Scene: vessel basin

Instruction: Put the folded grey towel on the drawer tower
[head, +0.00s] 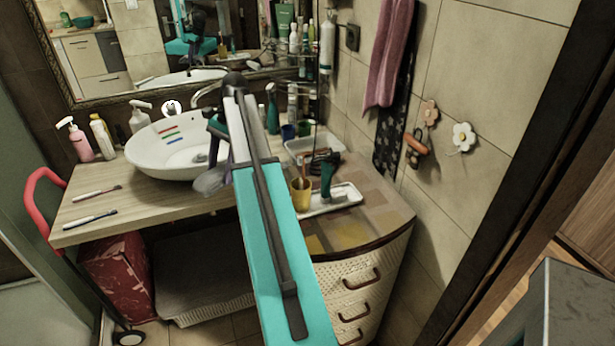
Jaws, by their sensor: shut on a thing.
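The drawer tower (375,230) stands right of the sink counter. It has a patterned top and pale woven drawers with dark handles. My teal arm rises across the middle of the head view and covers the tower's left part. A rounded grey piece (211,181) shows beside the arm, at the basin's right edge. I cannot tell whether it is part of my wrist or the towel. My gripper's fingers are hidden, and I cannot make out a folded grey towel for sure.
On the tower stand a white tray (346,196), a yellow cup (301,194) and a teal item (327,178). Its front top is clear. A white basin (150,160), several bottles and two brushes occupy the counter. A pink towel (388,55) hangs on the wall.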

